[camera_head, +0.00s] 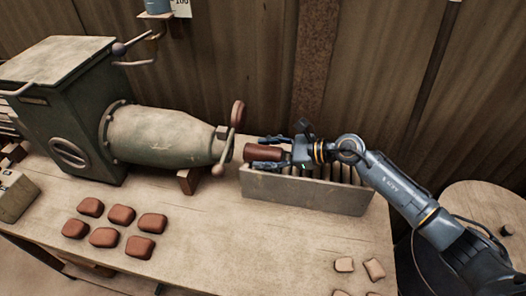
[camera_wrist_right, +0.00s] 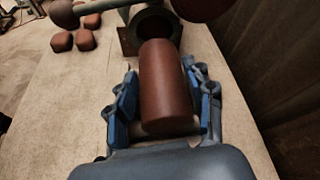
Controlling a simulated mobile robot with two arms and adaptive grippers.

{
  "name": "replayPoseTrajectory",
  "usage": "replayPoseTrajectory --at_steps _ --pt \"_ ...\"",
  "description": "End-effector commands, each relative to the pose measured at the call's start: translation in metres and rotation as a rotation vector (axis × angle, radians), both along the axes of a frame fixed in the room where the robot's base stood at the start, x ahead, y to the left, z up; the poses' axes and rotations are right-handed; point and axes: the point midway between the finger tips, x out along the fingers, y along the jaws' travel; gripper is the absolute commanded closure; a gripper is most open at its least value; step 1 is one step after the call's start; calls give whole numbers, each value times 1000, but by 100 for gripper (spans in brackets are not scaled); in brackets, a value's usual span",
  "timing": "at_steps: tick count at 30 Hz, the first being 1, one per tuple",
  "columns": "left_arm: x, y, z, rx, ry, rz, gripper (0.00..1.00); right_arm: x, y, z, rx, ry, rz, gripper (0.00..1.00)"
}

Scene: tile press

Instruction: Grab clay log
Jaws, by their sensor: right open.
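The clay log (camera_head: 263,152) is a reddish-brown cylinder at the outlet end of the green press, above the left end of a grey slotted rack. My right gripper (camera_head: 272,152) comes in from the right and is open around the log. In the right wrist view the log (camera_wrist_right: 165,85) lies between the two blue-padded fingers of the gripper (camera_wrist_right: 165,108), with a narrow gap visible at the sides. The far end of the log points at the round press nozzle (camera_wrist_right: 155,22). My left gripper is not in view.
The green press (camera_head: 165,135) stands at the back left, with a crank handle (camera_head: 231,140) close to the log. The grey rack (camera_head: 305,190) lies below my right gripper. Several brown clay blocks (camera_head: 121,214) sit front left. Pale pieces (camera_head: 374,268) lie front right. The front middle is clear.

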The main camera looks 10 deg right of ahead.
Motion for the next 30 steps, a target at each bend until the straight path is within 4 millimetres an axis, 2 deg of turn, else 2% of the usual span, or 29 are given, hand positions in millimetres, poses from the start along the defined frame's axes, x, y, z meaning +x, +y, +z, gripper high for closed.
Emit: replayPoseTrajectory --at_steps 5,8,13,14,23,30 --pt "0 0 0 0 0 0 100 0 0 -1 -1 0 0 47" --pt "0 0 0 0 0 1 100 0 0 -1 -1 -1 -1 63" --pt "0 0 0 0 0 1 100 0 0 -1 -1 0 0 98" --pt "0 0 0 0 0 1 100 0 0 -1 -1 0 0 100" --pt "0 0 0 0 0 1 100 1 0 3 1 -5 -1 100" --pt "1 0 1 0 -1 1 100 1 0 26 0 -9 0 100"
